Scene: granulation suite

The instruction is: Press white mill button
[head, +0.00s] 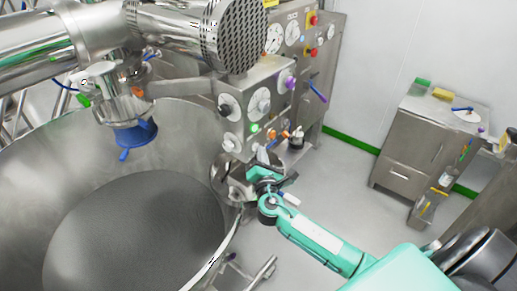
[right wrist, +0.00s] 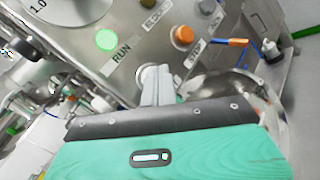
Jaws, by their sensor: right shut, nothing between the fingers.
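The mill's control panel (head: 262,105) stands in the middle of the head view. The right wrist view shows its lower face close up, with a lit green button (right wrist: 107,40) above the label RUN and an orange button (right wrist: 183,36) to the right. A pale round button (right wrist: 146,76) shows partly behind my right fingertips (right wrist: 157,82), which are shut and empty. They overlap it in the picture; I cannot tell whether they touch it. In the head view my right gripper (head: 268,178) is just below the panel. My left gripper is not in view.
A large steel bowl (head: 60,130) fills the left, with a thick steel pipe (head: 180,22) above it. A steel cabinet (head: 410,150) stands at the right by the wall. Open floor (head: 335,180) lies between the panel and the cabinet.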

